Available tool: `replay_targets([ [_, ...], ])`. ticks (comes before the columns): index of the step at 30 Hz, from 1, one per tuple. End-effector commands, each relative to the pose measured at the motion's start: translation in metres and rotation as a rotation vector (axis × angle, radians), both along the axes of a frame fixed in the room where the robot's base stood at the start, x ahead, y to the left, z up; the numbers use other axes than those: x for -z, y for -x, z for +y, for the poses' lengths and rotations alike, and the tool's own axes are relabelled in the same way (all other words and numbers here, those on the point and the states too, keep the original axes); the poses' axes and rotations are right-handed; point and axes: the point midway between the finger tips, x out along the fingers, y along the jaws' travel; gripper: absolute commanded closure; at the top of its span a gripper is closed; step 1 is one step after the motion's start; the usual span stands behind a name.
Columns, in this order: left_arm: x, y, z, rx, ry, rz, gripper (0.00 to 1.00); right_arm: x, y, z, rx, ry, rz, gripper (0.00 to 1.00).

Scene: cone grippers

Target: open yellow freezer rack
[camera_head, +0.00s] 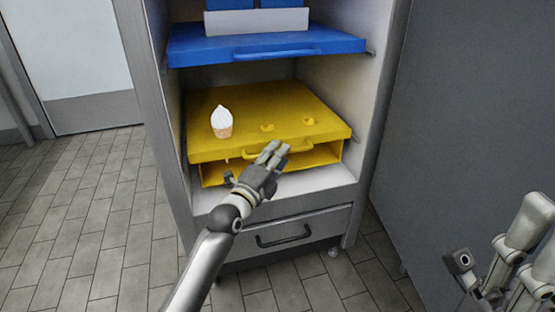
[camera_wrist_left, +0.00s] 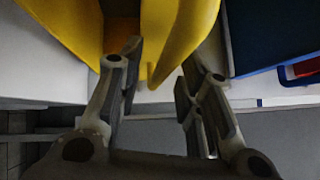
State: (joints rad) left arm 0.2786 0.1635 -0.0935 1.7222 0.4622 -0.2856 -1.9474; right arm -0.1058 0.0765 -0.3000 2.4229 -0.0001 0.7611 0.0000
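The yellow freezer rack (camera_head: 290,100) sits on the lower level of the open cabinet, with a handle (camera_head: 262,152) along its front edge. A cone with a white swirl (camera_head: 222,121) stands upright on its left part. My left gripper (camera_head: 272,151) is at the front of the rack, over the middle of the handle and hiding part of it. In the left wrist view, its two fingers (camera_wrist_left: 157,75) are apart, with yellow rack parts (camera_wrist_left: 185,30) just beyond and between them. Contact with the handle cannot be told. My right gripper (camera_head: 470,270) is at the lower right, partly cut off.
A blue rack (camera_head: 340,43) with its own handle is above the yellow one and carries a white and blue box (camera_head: 257,20). A closed drawer (camera_head: 285,236) is below. A grey wall panel (camera_head: 470,110) stands at the right. Tiled floor (camera_head: 90,200) at the left is clear.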

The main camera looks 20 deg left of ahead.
Motion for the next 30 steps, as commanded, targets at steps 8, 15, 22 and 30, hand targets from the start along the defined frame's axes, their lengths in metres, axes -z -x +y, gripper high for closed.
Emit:
replay_targets([
  [8, -0.001, -0.0036, -0.0007, 0.0, 0.0, 0.0, 0.66, -0.0012, -0.0002, 0.0003, 0.0, 0.001, -0.004, 0.63],
  [15, -0.0009, -0.0033, -0.0007, 0.0, 0.0, 0.0, 0.87, -0.0012, -0.0003, 0.0004, 0.0, 0.001, -0.003, 0.63],
  [22, -0.0006, -0.0033, -0.0007, 0.0, 0.0, 0.0, 1.0, -0.0011, -0.0003, 0.0004, 0.0, 0.001, -0.004, 0.63],
  [30, -0.0009, -0.0023, -0.0014, 0.0, 0.0, 0.001, 1.0, -0.0027, 0.0001, 0.0002, 0.0, 0.0, -0.005, 0.63],
])
